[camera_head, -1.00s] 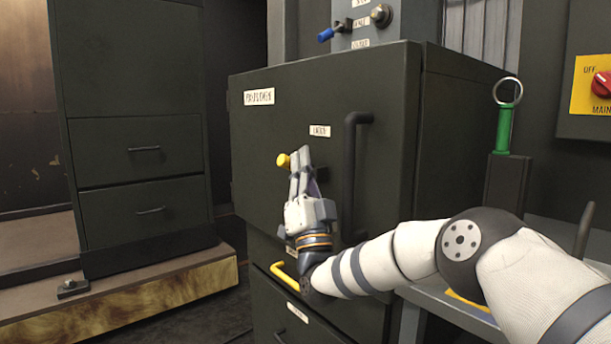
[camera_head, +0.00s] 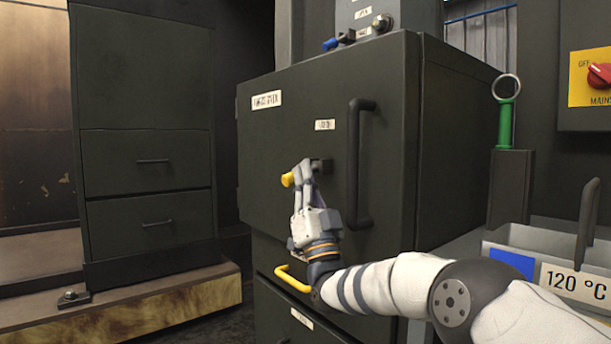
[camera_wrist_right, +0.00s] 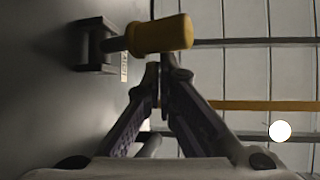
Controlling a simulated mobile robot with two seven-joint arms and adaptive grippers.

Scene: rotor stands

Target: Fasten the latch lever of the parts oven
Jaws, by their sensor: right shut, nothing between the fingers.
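The parts oven (camera_head: 275,130) stands in the middle with its dark door, which looks shut. The latch lever's yellow knob (camera_head: 288,179) points left and slightly down from its dark mount (camera_head: 320,166) on the door. The knob shows large in the wrist view (camera_wrist_right: 160,35), with its mount (camera_wrist_right: 95,45) at left. My right gripper (camera_head: 304,167) is shut and empty, fingers pointing up, its tips right at the lever beside the knob. In the wrist view the closed tips (camera_wrist_right: 165,68) lie just below the knob; whether they touch it, I cannot tell. My left gripper is not in view.
A vertical black door handle (camera_head: 354,165) stands out just right of my gripper. A yellow drawer handle (camera_head: 292,279) sits below. A bin labelled 120 °C (camera_head: 570,280), a green ring-topped handle (camera_head: 506,122) and a red mains switch (camera_head: 599,75) are at right.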

